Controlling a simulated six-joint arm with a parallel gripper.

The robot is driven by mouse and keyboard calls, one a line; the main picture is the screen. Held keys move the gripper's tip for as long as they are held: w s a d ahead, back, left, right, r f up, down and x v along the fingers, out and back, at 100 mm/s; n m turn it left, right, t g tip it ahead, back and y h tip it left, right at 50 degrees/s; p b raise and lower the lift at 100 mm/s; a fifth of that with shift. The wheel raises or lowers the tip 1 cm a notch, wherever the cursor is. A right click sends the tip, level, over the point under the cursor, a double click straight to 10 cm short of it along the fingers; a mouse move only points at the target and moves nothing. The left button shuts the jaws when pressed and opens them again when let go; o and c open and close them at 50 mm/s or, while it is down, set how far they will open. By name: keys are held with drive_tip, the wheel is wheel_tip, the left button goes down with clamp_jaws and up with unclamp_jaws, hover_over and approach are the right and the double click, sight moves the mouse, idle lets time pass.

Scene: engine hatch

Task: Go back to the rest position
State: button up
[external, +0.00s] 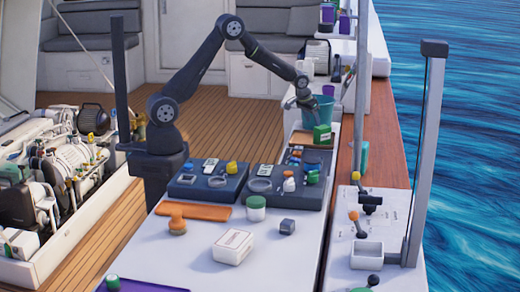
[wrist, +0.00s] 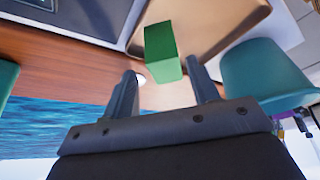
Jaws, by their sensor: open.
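My gripper (external: 308,105) is at the far end of the table, with my arm stretched out to the right from its base. In the wrist view my gripper (wrist: 162,80) has its two fingers spread apart with nothing held between them. A green box (wrist: 162,52) stands just beyond the fingertips, on or by a tan tray (wrist: 215,22). In the external view the green box (external: 322,134) is just below my gripper, in front of a teal bucket (external: 327,104). The bucket also shows right of the fingers in the wrist view (wrist: 262,75).
Two dark trays (external: 190,193) of small parts lie mid-table. An orange brush (external: 177,226), a green-lidded jar (external: 256,209), a white box (external: 233,247) and a small grey block (external: 287,226) sit nearer. A tall grey post (external: 428,150) stands right. The engine (external: 75,160) is left.

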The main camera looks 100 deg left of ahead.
sight(319, 129)
drive_tip(key=x, duration=1.1)
drive_tip(key=shift+f, duration=0.35)
wheel_tip(319, 129, up, 4)
drive_tip(key=shift+r, duration=0.45)
drive_tip(key=shift+d+r, duration=0.2)
drive_tip(key=shift+d, duration=0.3)
